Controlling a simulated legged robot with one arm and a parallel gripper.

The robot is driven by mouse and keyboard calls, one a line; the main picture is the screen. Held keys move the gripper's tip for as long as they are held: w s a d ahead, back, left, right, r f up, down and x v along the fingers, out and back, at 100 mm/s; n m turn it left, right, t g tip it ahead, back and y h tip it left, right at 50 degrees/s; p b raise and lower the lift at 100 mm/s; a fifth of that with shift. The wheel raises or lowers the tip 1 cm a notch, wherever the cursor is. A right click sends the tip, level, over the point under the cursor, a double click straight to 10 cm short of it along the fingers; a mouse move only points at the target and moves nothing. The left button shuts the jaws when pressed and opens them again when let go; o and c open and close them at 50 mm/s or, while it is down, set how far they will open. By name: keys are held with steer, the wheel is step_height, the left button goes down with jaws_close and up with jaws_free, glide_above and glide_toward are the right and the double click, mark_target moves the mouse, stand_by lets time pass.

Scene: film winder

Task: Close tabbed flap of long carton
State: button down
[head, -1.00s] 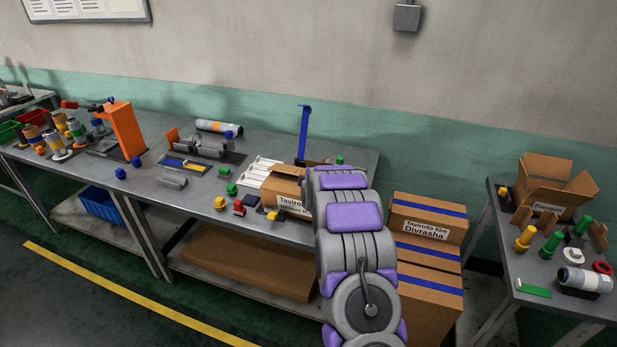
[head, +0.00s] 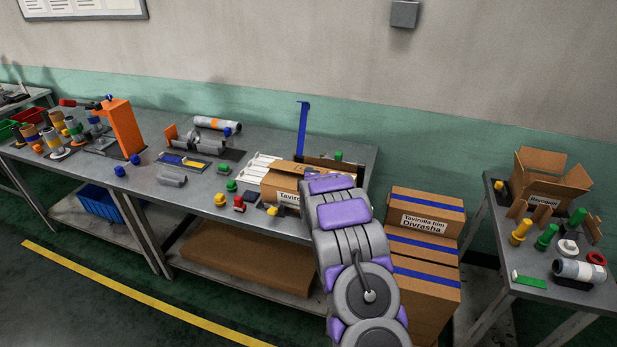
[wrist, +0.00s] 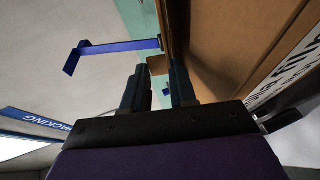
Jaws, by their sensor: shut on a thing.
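The long brown carton (head: 283,174) lies on the workbench, its printed label partly covered by my arm in the head view. In the wrist view the carton wall (wrist: 230,45) fills the upper right, with part of its label at the right edge. My gripper (wrist: 158,82) is at the carton's end, hidden behind my arm in the head view. A small brown cardboard piece, seemingly the tabbed flap (wrist: 158,66), shows between the fingertips. The fingers are a little apart with it between them. Where the tab meets the carton is hidden.
A blue upright post (head: 303,132) stands behind the carton. Small coloured parts (head: 238,203) lie on the bench (head: 200,205) to its left. Stacked closed cartons (head: 427,210) stand right of the bench. A side table (head: 533,283) holds an open box (head: 550,184).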

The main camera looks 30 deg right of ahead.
steer(key=shift+r, duration=0.1)
steer(key=c, duration=0.9)
jaws_free()
steer(key=shift+c, duration=0.2)
steer(key=shift+s, duration=0.1)
steer(key=p+v, duration=0.2)
steer(key=v, duration=1.5)
steer(key=shift+p, duration=0.35)
steer(key=shift+a, duration=0.1)
